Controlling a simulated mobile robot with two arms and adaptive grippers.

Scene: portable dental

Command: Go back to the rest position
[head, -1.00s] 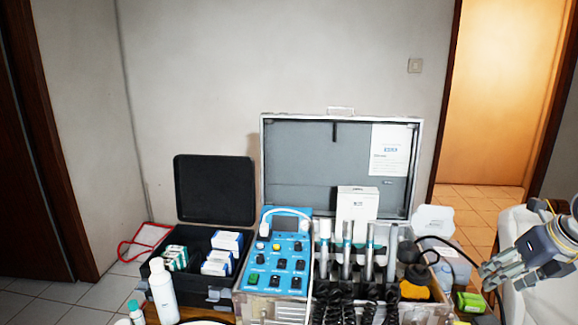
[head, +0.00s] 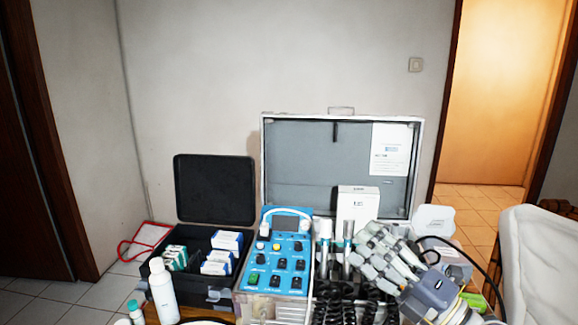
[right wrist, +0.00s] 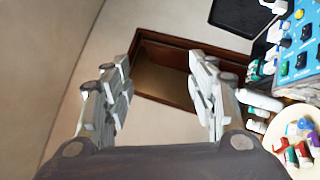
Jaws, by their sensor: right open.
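My right gripper (head: 378,252) is in front of the right side of the open metal dental case (head: 268,160), over its handpieces as the head view sees it. It hides part of the handpieces and the right end of the case. In the right wrist view the two fingers of my right gripper (right wrist: 158,95) stand wide apart with nothing between them. Whether the gripper touches anything in the case cannot be told. My left gripper is not in view.
A blue control panel (head: 278,262) fills the case's left part. A black box (head: 200,285) with small cartons and a white bottle (head: 163,290) stand to its left. A white chair (head: 530,260) is at the right. A round tray (right wrist: 285,112) with coloured items shows in the wrist view.

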